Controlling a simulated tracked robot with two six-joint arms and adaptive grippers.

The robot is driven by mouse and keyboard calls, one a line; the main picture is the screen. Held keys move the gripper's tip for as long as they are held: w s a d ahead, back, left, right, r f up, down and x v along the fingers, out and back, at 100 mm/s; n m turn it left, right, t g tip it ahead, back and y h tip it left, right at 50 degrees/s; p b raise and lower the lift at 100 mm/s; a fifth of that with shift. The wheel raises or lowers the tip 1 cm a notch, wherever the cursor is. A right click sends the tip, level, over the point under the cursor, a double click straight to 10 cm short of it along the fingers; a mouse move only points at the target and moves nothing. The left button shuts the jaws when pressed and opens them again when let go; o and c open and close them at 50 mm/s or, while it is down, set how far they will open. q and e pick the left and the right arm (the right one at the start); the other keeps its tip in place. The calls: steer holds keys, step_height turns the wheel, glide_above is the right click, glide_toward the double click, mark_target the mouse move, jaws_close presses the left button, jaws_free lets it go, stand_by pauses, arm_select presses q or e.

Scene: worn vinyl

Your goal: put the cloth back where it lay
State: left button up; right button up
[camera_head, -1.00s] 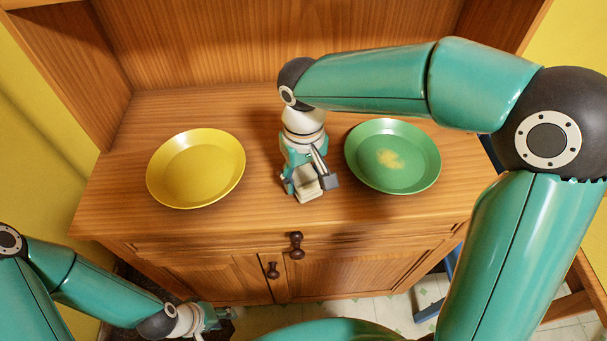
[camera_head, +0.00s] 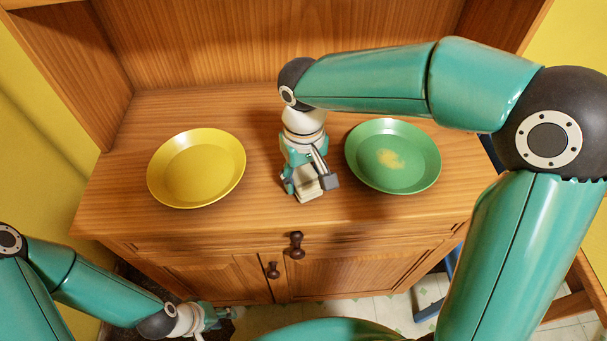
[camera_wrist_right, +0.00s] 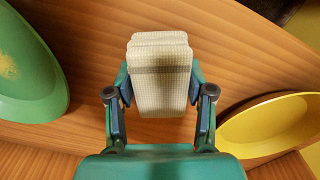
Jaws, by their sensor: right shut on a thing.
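A folded cream cloth with a grey stripe (camera_wrist_right: 161,88) is held between the fingers of my right gripper (camera_head: 308,188). In the right wrist view the fingers (camera_wrist_right: 160,95) press on both sides of it. In the head view only a small pale part of the cloth (camera_head: 307,194) shows below the gripper. The gripper points down over the wooden top, between the two plates; I cannot tell whether the cloth touches the wood. My left gripper (camera_head: 217,317) is low at the left, in front of the cabinet and away from the cloth; its fingers are too small to read.
A yellow plate (camera_head: 196,168) lies left of my right gripper. A green plate with a yellowish stain (camera_head: 392,157) lies close on its right. The wooden cabinet top (camera_head: 255,215) is clear in front. A back panel (camera_head: 280,45) rises behind, and a drawer knob (camera_head: 296,240) sticks out below.

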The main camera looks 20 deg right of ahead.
steer(key=shift+f+b, duration=0.45)
steer(key=shift+f, duration=0.2)
stand_by(0.3)
steer(key=o, duration=1.1)
steer(key=shift+r, duration=0.2)
steer(key=shift+r+p, duration=3.35)
steer(key=shift+r, duration=0.5)
step_height(320, 180, up, 12)
steer(key=shift+f, duration=0.1)
